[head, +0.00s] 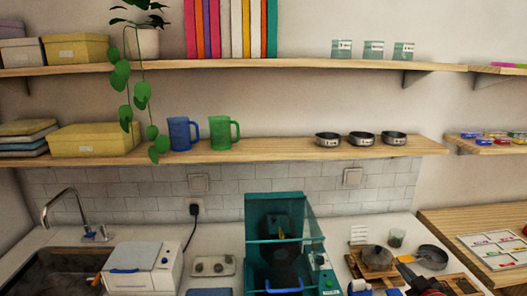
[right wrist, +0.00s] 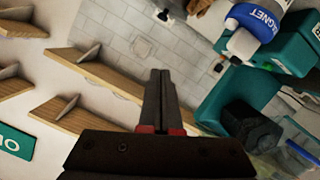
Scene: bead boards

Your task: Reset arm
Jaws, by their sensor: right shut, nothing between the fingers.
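My right gripper (right wrist: 160,78) shows in the right wrist view, with its two dark fingers pressed together. Nothing is between the fingertips. It points toward the tiled wall (right wrist: 125,45), free of any object. In the head view, a small dark shape at the bottom right may be part of my right arm, but I cannot tell. My left gripper is in neither view.
A teal machine (head: 275,250) stands on the counter (head: 215,245) beside a white box-like appliance (head: 145,268) and a sink (head: 50,272). Pans (head: 432,257) stand at the right. Two shelves (head: 290,150) (head: 250,66) hold mugs, bowls and boxes. A blue-and-white bottle (right wrist: 255,22) shows near the gripper's right.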

